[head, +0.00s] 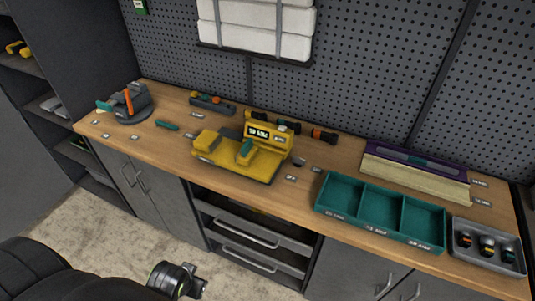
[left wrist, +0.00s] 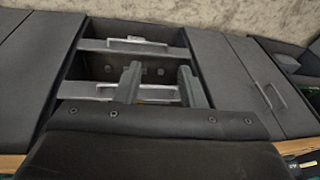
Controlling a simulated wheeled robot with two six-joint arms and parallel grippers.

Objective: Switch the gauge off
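The gauge (head: 268,136) is a yellow device on the wooden workbench, left of the middle in the head view. Its upright part carries a small display with characters, too small to read surely. A yellow block with a teal piece (head: 246,148) sits in front of the display on the yellow base (head: 240,165). No switch can be made out clearly. My left gripper (left wrist: 159,68) shows in the left wrist view with its two fingers apart and nothing between them. It is away from the gauge, facing the cabinet fronts. My right gripper is not in view.
A teal three-compartment tray (head: 378,210) and a grey tray with several dark items (head: 487,246) stand to the right. A purple and beige long piece (head: 415,176) lies behind. A grey holder with orange and teal tools (head: 128,103) stands at the left. Small labels lie around.

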